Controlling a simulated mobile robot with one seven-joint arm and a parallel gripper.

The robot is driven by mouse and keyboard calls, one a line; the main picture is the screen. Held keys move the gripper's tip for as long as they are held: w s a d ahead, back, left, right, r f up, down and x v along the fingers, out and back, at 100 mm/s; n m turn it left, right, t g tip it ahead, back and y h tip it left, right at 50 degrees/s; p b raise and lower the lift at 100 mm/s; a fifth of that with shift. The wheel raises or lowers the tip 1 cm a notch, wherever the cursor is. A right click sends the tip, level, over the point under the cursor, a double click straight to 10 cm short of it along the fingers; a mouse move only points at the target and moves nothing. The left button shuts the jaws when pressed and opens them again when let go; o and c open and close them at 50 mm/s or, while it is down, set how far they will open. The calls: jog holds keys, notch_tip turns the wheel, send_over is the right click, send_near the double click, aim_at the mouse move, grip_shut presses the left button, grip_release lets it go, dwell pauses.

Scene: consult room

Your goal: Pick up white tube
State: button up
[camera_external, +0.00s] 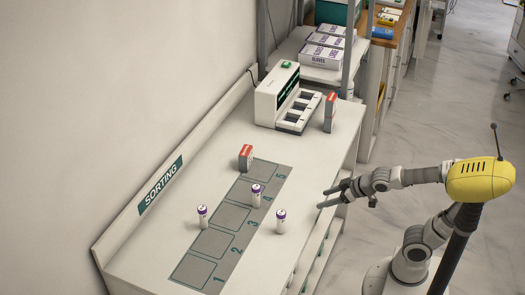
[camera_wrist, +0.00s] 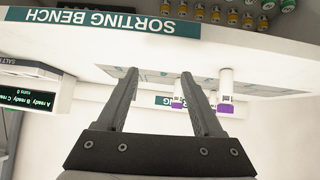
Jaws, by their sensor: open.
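Three white tubes with purple caps stand upright on the sorting bench (camera_external: 145,258): a left one (camera_external: 202,217), a middle one (camera_external: 256,196) and a right one (camera_external: 281,222). My gripper (camera_external: 323,199) is open and empty beside the bench's right edge, to the right of the right tube and apart from it. The wrist view looks upside down. There my open gripper (camera_wrist: 158,75) has nothing between its fingers. A near tube (camera_wrist: 226,88) shows to the right of the fingers, and another tube (camera_wrist: 178,101) shows smaller, partly behind the right finger.
A numbered grey mat (camera_external: 213,242) lies on the bench. A small red-and-grey box (camera_external: 245,158) stands at its far end. A white machine (camera_external: 278,95) and another upright box (camera_external: 330,112) stand further back. Glove boxes (camera_external: 322,56) sit behind. The bench's right front is clear.

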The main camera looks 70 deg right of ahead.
jog(key=w+a+r+n+t+y+p, duration=0.1)
jog(key=w+a+r+t+y+p, duration=0.15)
jog(key=w+r, duration=0.35)
jog(key=p, duration=0.5)
send_near(256, 192)
jog(key=shift+s+d+f, duration=0.7)
jog(key=shift+s+f, duration=0.15)
jog(key=shift+s, duration=0.15)
jog(key=shift+n+t, duration=0.4)
jog(key=shift+t, duration=0.05)
jog(key=p+x, duration=0.5)
jog(key=x, duration=0.2)
jog(key=shift+p, duration=0.3)
jog(key=shift+x, duration=2.75)
jog(key=shift+d+r, duration=0.15)
jog(key=shift+d, duration=0.05)
grip_shut()
